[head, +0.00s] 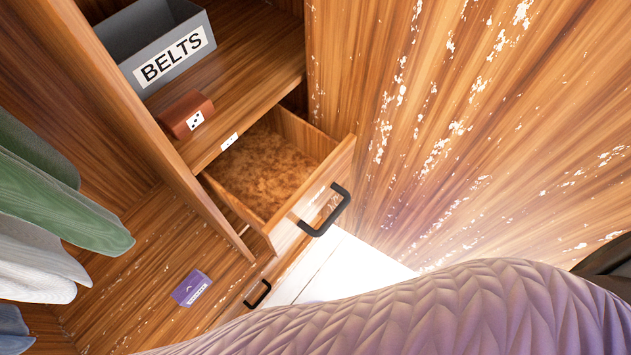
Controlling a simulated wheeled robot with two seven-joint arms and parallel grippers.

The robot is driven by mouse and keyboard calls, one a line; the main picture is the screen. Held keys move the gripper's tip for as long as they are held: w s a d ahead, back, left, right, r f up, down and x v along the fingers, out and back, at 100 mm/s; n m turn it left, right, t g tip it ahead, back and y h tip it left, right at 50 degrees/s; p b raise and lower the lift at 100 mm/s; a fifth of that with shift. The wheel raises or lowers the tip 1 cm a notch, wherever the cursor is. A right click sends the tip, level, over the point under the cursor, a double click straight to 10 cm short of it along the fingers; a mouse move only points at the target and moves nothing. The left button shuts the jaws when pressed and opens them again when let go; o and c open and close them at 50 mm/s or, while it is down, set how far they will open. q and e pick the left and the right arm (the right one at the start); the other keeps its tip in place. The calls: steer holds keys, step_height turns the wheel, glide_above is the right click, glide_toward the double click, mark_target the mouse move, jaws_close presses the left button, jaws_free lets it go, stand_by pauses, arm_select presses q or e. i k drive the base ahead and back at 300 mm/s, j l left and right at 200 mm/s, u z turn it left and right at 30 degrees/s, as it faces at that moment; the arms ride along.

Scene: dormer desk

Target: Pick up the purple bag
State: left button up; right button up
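The purple bag (192,288) is small and looks like a flat sachet with a pale label and a small mark on its face. It lies on the wooden wardrobe floor, left of the lower drawer's black handle, and nothing covers it. Neither of my grippers shows in the head view, so I cannot see where they are relative to the bag.
An open, empty-looking drawer (322,191) juts out above and right of the bag. Clothes (60,200) hang at left. A grey BELTS bin (158,45) and reddish-brown block (187,115) sit on the shelf. A large purple knit-patterned surface (450,310) fills the bottom right.

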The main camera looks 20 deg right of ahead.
mark_target(191, 289)
steer(key=k+u, duration=0.1)
steer(key=u, duration=0.3)
steer(key=k+j+u, duration=0.1)
steer(key=u, duration=0.3)
steer(key=j+u, duration=0.15)
steer(key=u, duration=0.25)
